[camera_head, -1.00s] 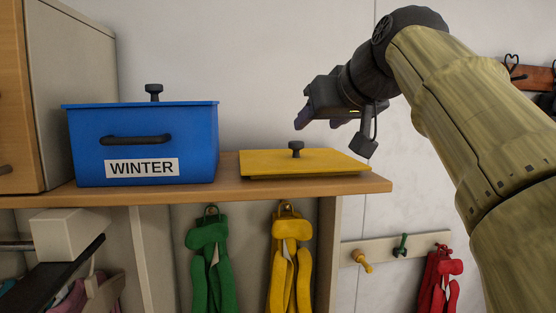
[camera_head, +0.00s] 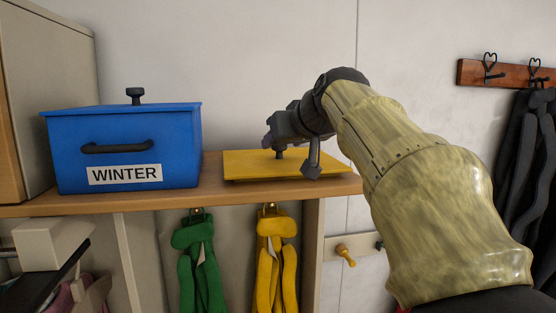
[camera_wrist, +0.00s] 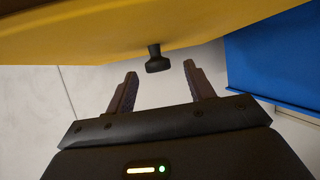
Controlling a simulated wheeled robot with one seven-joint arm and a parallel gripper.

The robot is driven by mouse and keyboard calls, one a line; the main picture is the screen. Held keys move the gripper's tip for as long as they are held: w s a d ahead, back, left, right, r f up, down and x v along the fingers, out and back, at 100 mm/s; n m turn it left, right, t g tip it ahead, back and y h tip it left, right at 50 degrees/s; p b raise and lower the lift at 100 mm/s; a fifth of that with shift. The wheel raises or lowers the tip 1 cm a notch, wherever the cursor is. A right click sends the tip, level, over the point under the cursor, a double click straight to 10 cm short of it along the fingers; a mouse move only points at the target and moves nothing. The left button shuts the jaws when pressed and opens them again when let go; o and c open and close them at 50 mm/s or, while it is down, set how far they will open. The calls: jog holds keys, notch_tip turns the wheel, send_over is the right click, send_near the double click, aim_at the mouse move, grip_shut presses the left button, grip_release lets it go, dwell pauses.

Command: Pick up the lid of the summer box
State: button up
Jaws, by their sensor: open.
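A flat yellow lid (camera_head: 240,163) with a dark knob (camera_head: 280,154) lies on the wooden shelf. No summer label shows. My gripper (camera_head: 269,142) is open and empty, just above the lid beside its knob. In the wrist view the yellow lid (camera_wrist: 100,35) fills the top, and the knob (camera_wrist: 157,61) lies just beyond the gap between the open fingers (camera_wrist: 160,74). The knob does not appear gripped. The blue box (camera_head: 125,140), labelled WINTER, stands to the left with its own lid on; its blue side (camera_wrist: 270,65) shows at the right of the wrist view.
The wooden shelf (camera_head: 215,192) ends just right of the yellow lid. A wooden cabinet (camera_head: 50,90) stands left of the blue box. Green (camera_head: 198,260) and yellow (camera_head: 272,255) hanging items are below the shelf. Wall hooks (camera_head: 490,73) with dark clothing are at right.

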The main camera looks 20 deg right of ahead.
aim_at(279, 155)
jog(key=p+x, duration=0.1)
jog(key=x, duration=0.3)
jog(key=shift+d, duration=0.1)
jog(key=shift+s, duration=0.15)
jog(key=shift+w+f, duration=0.1)
jog(key=shift+w, duration=0.1)
jog(key=shift+s, duration=0.25)
jog(key=c, duration=0.8)
jog(key=shift+w, duration=0.1)
jog(key=shift+c, duration=1.2)
